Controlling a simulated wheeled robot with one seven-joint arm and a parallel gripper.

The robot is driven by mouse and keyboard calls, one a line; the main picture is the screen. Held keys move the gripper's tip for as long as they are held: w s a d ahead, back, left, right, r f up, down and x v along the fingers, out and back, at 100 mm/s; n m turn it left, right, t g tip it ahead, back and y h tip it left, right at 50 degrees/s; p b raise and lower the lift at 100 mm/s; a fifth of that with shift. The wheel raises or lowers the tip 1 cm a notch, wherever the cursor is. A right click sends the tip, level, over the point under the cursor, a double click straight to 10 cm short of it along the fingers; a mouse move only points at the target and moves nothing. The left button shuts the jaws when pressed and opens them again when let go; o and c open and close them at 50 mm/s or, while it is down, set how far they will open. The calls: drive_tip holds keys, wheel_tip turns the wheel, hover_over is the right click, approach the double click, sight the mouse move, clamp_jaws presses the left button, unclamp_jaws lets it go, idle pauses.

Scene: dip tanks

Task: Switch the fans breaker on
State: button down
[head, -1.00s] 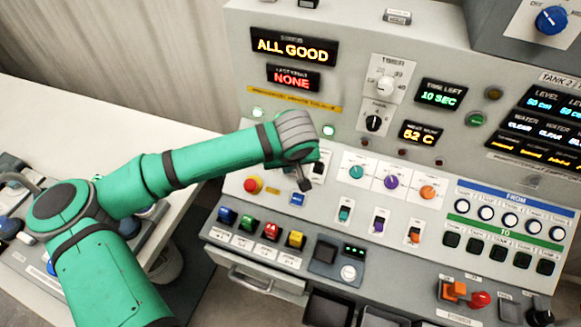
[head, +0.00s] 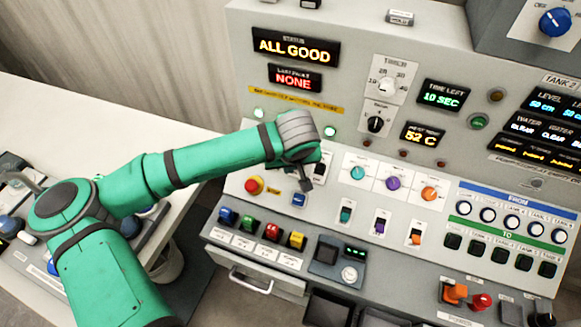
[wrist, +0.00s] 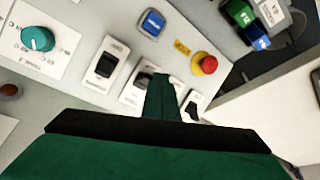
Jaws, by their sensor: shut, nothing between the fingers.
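A row of black rocker switches on white plates sits on the sloped panel. In the wrist view one rocker (wrist: 107,63) is fully visible, a second (wrist: 143,78) is partly covered by my gripper, and a third (wrist: 193,106) shows to its right. Their labels are too small to read, so I cannot tell which is the fans breaker. My gripper (wrist: 163,98) is shut and empty, its fingertips over or close to the middle rocker; contact is unclear. In the head view my gripper (head: 306,185) is at the switch row, hiding part of it.
A teal knob (head: 358,173) is to the right. The status display (head: 295,47) reads ALL GOOD. Coloured buttons (head: 272,231) line the lower ledge.

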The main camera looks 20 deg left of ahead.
drive_tip(key=shift+d, duration=0.15)
drive_tip(key=shift+s+f, duration=0.1)
drive_tip(key=shift+f, duration=0.1)
drive_tip(key=shift+f, duration=0.35)
drive_tip(key=shift+f, duration=0.85)
drive_tip(key=shift+f, duration=0.3)
drive_tip(key=shift+w, duration=0.25)
